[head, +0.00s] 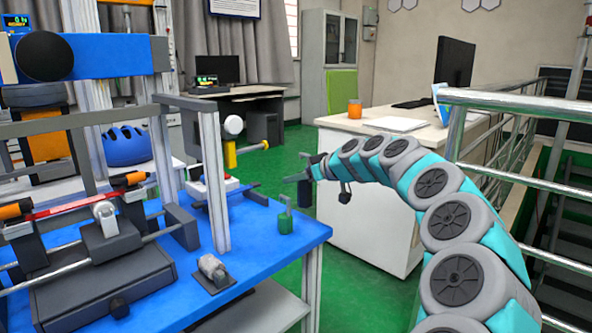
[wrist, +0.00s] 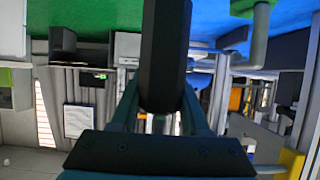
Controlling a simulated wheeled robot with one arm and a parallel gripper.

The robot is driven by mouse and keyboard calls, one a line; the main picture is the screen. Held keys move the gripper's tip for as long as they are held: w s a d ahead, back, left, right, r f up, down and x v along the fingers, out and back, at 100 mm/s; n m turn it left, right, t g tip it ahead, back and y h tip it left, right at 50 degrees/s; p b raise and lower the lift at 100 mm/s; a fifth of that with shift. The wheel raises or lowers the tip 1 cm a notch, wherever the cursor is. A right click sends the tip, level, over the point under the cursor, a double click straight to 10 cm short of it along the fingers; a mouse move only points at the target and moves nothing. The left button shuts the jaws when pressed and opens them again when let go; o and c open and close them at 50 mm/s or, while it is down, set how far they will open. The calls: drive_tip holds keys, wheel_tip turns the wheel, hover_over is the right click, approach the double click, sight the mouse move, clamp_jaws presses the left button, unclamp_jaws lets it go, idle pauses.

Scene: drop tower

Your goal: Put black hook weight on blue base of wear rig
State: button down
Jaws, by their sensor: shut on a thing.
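My gripper (head: 306,172) is shut on the black hook weight (head: 305,194), which hangs below the fingers. In the wrist view the weight is a large dark cylinder (wrist: 164,50) between the fingers; its hook is mostly hidden there. The wear rig (head: 112,240) stands at the left, with a grey frame, rods and a red strip. Its blue base (head: 262,262) is a wide flat top, also seen in the wrist view (wrist: 205,22). The held weight is near the base's right far edge, seemingly above and beyond it, not touching it.
A green hook weight (head: 285,222) stands on the blue base near its right edge. A small grey clamp (head: 213,270) lies nearer the front. A grey upright post (head: 213,180) rises from the base. A white desk (head: 370,190) stands behind my arm, and metal railings (head: 520,180) are at the right.

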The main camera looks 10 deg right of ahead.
drive_tip(key=shift+f, duration=2.2)
drive_tip(key=shift+f, duration=0.1)
drive_tip(key=shift+c, duration=2)
unclamp_jaws()
